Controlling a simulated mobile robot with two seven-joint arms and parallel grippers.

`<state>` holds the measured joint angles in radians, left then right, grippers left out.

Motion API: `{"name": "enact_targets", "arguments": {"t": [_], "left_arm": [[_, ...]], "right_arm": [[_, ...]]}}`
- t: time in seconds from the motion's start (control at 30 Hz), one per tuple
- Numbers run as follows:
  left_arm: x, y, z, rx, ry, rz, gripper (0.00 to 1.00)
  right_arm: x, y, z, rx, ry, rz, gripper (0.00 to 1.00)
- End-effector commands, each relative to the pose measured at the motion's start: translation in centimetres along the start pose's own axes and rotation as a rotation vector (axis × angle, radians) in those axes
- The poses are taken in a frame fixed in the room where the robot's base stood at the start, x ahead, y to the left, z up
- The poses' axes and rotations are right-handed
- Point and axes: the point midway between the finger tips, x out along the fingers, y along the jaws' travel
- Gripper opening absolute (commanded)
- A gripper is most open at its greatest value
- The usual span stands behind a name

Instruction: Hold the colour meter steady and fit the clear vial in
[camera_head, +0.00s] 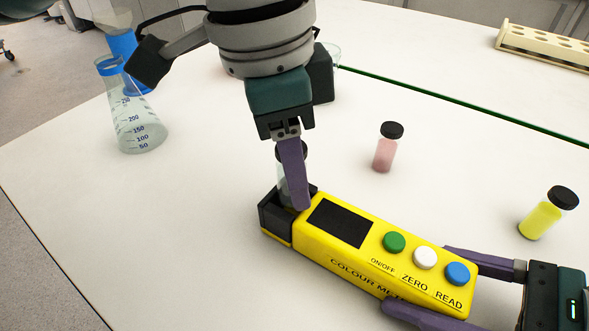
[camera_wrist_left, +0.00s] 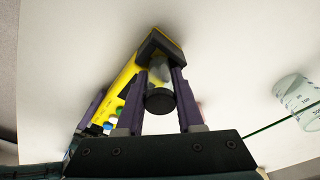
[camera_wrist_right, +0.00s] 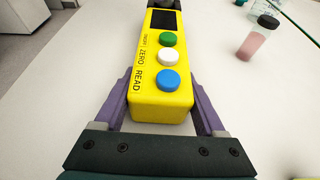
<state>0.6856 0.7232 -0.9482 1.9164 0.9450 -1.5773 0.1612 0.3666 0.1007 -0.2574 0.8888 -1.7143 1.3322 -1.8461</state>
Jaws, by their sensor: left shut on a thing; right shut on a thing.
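The yellow colour meter (camera_head: 375,262) lies on the table with its black screen and green, white and blue buttons facing up. Its black vial holder (camera_head: 275,217) is at the left end. My right gripper (camera_head: 416,277) is shut on the meter's button end, one finger along each side, as the right wrist view (camera_wrist_right: 160,105) shows. My left gripper (camera_wrist_left: 161,88) is shut on the clear vial (camera_wrist_left: 160,70), which has a black cap (camera_wrist_left: 160,101). The vial's lower end is at the holder; how deep it sits I cannot tell.
A pink vial (camera_head: 384,154) and a yellow vial (camera_head: 541,220) stand behind and right of the meter. A conical flask (camera_head: 137,125) stands at the left near a blue-filled vessel (camera_head: 122,46). A cream rack (camera_head: 545,46) is far right. The table front left is clear.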

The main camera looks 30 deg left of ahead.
Motion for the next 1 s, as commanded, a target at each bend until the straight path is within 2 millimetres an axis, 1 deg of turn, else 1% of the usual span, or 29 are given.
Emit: {"name": "enact_targets", "arguments": {"t": [0.13,0.4,0.43,0.7,0.73,1.0], "left_arm": [[-0.68,-0.03,-0.14,0.000,0.002,-0.001,0.00],[-0.85,0.00,-0.14,0.001,0.001,0.000,0.00],[-0.85,0.00,-0.14,0.001,0.001,0.000,0.40],[-0.84,0.00,-0.14,0.001,0.001,0.000,0.70],[-0.84,0.00,-0.14,0.001,0.001,0.000,0.71],[-1.04,0.00,-0.16,0.001,0.002,0.000,0.71]], "right_arm": [[0.00,0.01,0.00,0.000,0.000,0.000,0.00],[-0.01,0.00,0.00,0.000,0.000,0.000,0.00],[-0.01,0.00,0.00,0.000,0.000,0.000,0.00],[-0.01,0.00,0.00,0.001,0.000,0.000,0.00],[-0.01,0.00,0.00,0.001,0.000,0.000,0.00],[-0.02,0.00,0.00,0.001,0.000,0.000,0.00]]}}
